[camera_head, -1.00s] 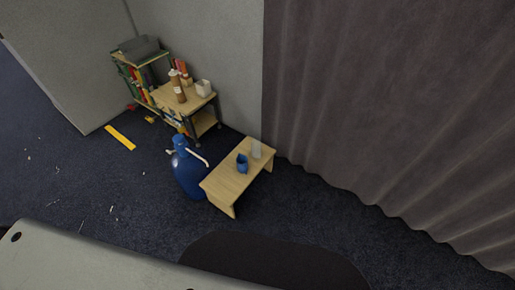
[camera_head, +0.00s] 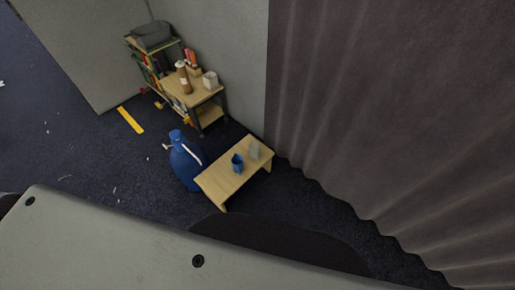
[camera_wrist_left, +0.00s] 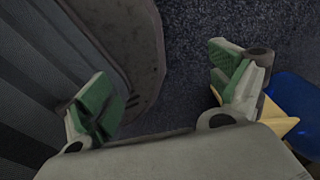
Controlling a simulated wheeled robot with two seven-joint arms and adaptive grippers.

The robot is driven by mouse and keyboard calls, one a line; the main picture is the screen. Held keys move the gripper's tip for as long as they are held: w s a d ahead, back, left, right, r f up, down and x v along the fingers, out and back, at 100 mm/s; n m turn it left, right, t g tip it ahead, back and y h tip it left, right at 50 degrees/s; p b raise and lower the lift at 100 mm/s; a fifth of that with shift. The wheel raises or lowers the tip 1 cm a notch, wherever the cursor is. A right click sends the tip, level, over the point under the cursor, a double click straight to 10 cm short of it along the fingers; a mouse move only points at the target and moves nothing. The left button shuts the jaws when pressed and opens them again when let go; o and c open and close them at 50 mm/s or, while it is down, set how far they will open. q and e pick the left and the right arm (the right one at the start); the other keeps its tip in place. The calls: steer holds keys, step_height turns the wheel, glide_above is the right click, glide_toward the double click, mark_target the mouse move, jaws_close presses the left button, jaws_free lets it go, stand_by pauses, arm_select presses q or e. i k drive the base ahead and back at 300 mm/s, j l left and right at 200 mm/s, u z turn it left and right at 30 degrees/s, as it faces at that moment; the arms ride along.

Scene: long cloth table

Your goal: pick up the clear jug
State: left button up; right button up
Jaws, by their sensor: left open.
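The clear jug (camera_head: 254,150) is a small, pale, see-through vessel standing near the far right end of a low wooden table (camera_head: 224,183) in the head view. A small blue jug (camera_head: 238,164) stands just to its left and nearer. The clear jug cannot be made out in the wrist view. Neither gripper shows in the head view, where a grey part of my arm covers the bottom.
A large blue bottle (camera_head: 185,164) stands on the floor against the table's left side. Behind are a wooden cart (camera_head: 207,96) with bottles and a box, and a shelf with books. A grey curtain (camera_head: 380,120) hangs at the right. Dark carpet is open at the left.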

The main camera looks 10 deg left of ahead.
mark_target(253, 146)
steer(key=i+l+u, duration=0.1)
steer(key=i+l, duration=0.15)
steer(key=i+l+u, duration=0.1)
steer(key=l, duration=0.4)
steer(key=i+l+u, duration=0.1)
steer(key=i+l, duration=0.2)
steer(key=i+l+u, duration=0.1)
steer(key=l, duration=0.4)
steer(key=i, duration=0.1)
